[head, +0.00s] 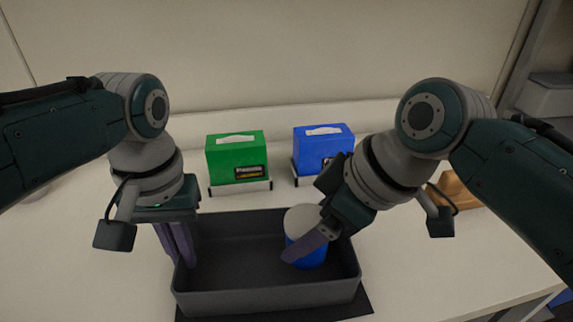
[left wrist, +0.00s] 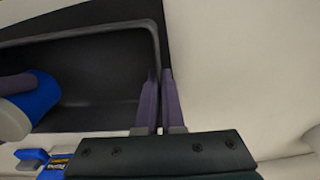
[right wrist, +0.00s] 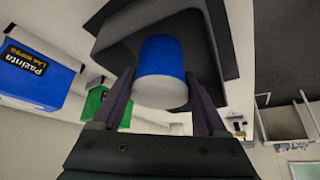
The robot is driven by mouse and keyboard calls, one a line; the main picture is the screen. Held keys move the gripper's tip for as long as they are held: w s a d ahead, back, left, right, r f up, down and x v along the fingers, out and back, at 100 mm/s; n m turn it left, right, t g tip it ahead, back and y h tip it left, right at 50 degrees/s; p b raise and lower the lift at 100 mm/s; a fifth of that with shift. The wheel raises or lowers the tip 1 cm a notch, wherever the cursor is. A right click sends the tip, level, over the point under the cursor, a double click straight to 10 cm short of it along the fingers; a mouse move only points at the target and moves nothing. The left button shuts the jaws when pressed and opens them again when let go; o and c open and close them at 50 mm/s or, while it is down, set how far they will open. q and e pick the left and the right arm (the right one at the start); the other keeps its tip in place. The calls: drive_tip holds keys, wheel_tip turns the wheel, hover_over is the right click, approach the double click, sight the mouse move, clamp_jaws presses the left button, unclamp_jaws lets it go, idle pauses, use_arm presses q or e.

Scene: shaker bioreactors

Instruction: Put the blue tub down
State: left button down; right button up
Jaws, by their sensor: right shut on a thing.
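The blue tub (head: 309,256), with a white lid, is upright or nearly so inside the right part of the dark grey tray (head: 265,299). My right gripper (head: 304,248) is shut around the tub's sides, and the right wrist view shows the tub (right wrist: 160,55) between both fingers. Whether its base touches the tray floor is hidden. My left gripper (head: 178,262) points down at the tray's left wall. In the left wrist view its fingers (left wrist: 160,72) are close together, one on each side of the tray wall (left wrist: 88,30).
A green box (head: 236,160) and a blue box (head: 318,142) stand in white holders behind the tray. A dark mat (head: 352,307) lies under the tray. A brown object (head: 461,191) sits at the right. The white table (head: 90,270) is clear at the left.

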drive_tip(key=shift+f, duration=1.25)
drive_tip(key=o, duration=1.4)
drive_tip(key=shift+f, duration=0.15)
drive_tip(key=shift+c, duration=0.2)
